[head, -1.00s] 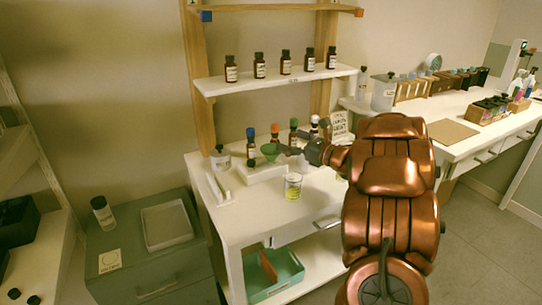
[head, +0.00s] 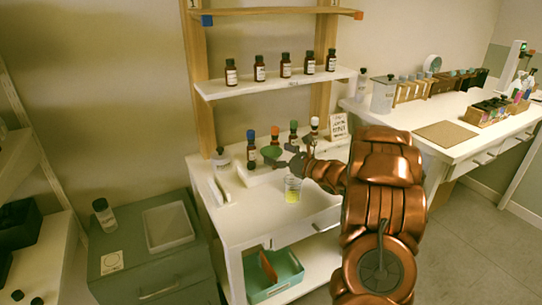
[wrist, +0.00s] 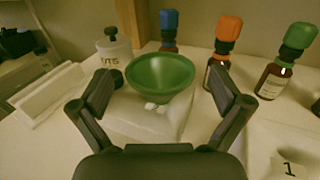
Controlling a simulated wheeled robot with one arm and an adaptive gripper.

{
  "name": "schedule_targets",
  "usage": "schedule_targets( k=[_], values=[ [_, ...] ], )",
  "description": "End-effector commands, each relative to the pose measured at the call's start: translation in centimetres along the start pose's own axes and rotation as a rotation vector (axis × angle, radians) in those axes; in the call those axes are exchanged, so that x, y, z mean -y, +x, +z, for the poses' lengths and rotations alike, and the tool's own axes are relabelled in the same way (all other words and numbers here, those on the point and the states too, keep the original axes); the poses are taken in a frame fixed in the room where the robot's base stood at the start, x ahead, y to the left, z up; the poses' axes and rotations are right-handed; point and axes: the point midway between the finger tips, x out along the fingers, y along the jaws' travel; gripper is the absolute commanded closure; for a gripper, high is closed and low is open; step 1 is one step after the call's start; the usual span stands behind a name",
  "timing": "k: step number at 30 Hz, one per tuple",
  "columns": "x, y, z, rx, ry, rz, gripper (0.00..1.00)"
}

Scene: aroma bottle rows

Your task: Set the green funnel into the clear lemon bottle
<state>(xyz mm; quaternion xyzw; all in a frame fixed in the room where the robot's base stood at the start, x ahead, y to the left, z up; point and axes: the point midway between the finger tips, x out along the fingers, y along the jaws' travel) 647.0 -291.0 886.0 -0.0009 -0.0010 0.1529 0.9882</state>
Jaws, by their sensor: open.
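The green funnel (head: 270,153) sits at a white block on the bench; the wrist view shows its wide bowl (wrist: 160,76) up close. My gripper (wrist: 162,88) is open, with one finger on each side of the funnel in that picture and gaps to both. In the head view my gripper (head: 287,157) is at the funnel's right. A clear glass vessel with yellow contents (head: 293,189) stands on the bench in front of my gripper. I can read no lemon label on it. The funnel's lower end is hidden in the head view.
Bottles with blue (wrist: 169,30), orange (wrist: 225,50) and green (wrist: 284,60) tops stand behind the funnel. A pale bottle with a black cap (wrist: 113,50) is at back left, near a white tray (wrist: 48,95). Brown bottles line the shelf (head: 270,84) above. The bench front is mostly clear.

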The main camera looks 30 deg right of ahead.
Motion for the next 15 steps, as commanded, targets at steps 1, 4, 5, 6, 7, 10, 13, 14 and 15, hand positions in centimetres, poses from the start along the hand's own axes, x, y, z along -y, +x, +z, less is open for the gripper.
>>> schedule_targets(
  k=[1,4,5,6,7,10,13,14,15],
  values=[
    [-0.1,0.8,0.0,-0.001,0.001,0.003,0.0],
    [-0.1,1.8,-0.1,-0.002,0.003,0.003,0.0],
    [-0.1,2.0,-0.1,-0.002,0.003,0.002,0.0],
    [-0.1,2.2,-0.1,-0.002,0.003,0.001,0.0],
    [-0.1,2.3,-0.1,-0.002,0.004,0.001,0.0],
    [0.0,2.6,-0.1,-0.001,0.003,0.0,0.0],
    [0.0,2.6,-0.1,-0.001,0.003,0.0,0.0],
    [0.0,2.6,-0.1,-0.001,0.003,0.0,0.0],
    [0.0,2.6,-0.1,-0.001,0.003,0.0,0.0]
  ],
)
